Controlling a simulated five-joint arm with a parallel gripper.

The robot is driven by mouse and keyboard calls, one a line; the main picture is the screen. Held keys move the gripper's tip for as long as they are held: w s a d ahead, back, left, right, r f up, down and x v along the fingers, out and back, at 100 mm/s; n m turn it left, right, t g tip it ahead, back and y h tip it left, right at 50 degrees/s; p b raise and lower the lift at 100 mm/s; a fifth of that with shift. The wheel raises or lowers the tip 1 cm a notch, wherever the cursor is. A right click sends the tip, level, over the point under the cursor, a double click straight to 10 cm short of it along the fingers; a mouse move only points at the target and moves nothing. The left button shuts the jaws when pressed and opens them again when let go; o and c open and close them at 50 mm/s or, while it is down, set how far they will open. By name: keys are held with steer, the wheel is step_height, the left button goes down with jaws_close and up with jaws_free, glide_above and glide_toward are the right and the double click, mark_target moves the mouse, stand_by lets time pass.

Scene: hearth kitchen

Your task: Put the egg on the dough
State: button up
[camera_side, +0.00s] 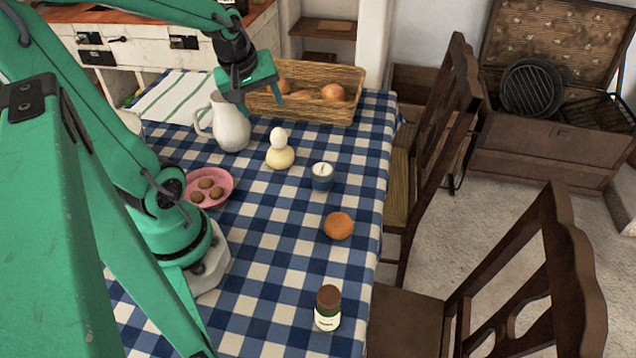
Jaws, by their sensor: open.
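A white egg (278,137) sits on top of the pale yellow dough (280,159), on the checked tablecloth near the middle of the table. The egg appears to touch the dough and stand upright on it. My gripper (262,103) is open and empty. In the picture it is above and slightly left of the egg, clear of it, in front of the wicker basket. The lower part of the egg merges with the dough's top, so the contact itself is not clearly visible.
A white jug (230,124) stands left of the dough. The wicker basket (345,112) behind holds onions. The front cloth is mostly clear.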

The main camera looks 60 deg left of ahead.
stand_by(0.3)
steer(key=s+d+r+m+t+h, duration=0.1)
steer(key=d+r+m, duration=0.2)
steer(key=d+m, duration=0.4)
steer(key=s+d+r+m+h, duration=0.1)
steer(key=d+r+m, duration=0.3)
steer(key=d+m, duration=0.2)
steer(key=shift+s+d+m+t, duration=0.35)
steer(key=shift+m+t, duration=0.05)
steer(key=shift+m, duration=0.4)
